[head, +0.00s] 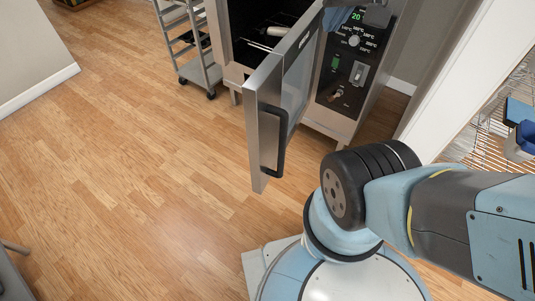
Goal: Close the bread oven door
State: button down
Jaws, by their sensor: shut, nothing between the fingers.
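The bread oven (352,85) is a metal unit at the top centre, with its upper part cut off by the frame. Its door (286,95) stands wide open and swung out toward me, with its window and steel edge showing. A dark vertical handle (277,143) is on the door's near end. The dark oven cavity (262,28) shows to the left of the door, with a rack and a pale item inside. My gripper is not in clear view; my arm leaves the frame at the right.
A control panel (349,65) with a lit display is right of the door. A wheeled rack trolley (199,72) stands left of the oven. A wire shelf (478,135) with blue items is at right. Wooden floor (140,160) left of the door is clear.

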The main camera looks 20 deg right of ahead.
aim_at(272, 119)
jog(key=z, duration=0.05)
jog(key=k, duration=1)
jog(key=z, duration=0.35)
